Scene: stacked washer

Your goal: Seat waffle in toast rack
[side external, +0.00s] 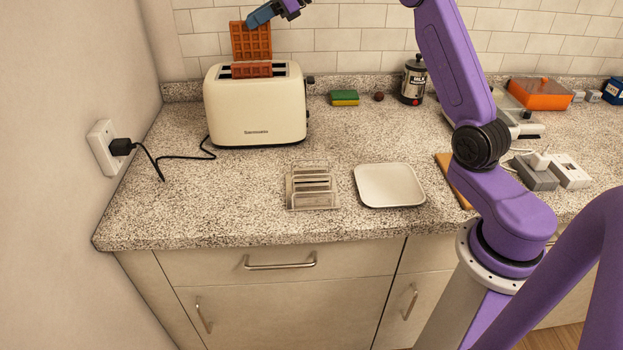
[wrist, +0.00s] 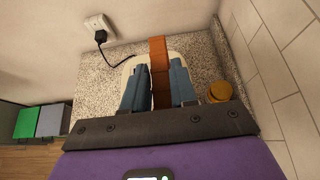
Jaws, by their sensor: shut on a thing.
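My gripper (side external: 257,17) is shut on a brown waffle (side external: 250,43) by its upper edge and holds it upright above the cream toaster (side external: 255,115). In the wrist view the waffle (wrist: 159,65) stands between the two blue fingers of my gripper (wrist: 158,85). A second waffle piece (side external: 252,71) shows low in the toaster's front slot; whether the held waffle's lower end is clear of the rear slot I cannot tell. The wire toast rack (side external: 312,188) stands on the counter in front of the toaster, to its right, and looks empty.
A white plate (side external: 389,186) lies right of the rack. A green and yellow sponge (side external: 344,98), a dark red ball (side external: 379,97) and a dark jar (side external: 412,82) stand at the back. The toaster's cord (side external: 180,157) runs to the wall outlet.

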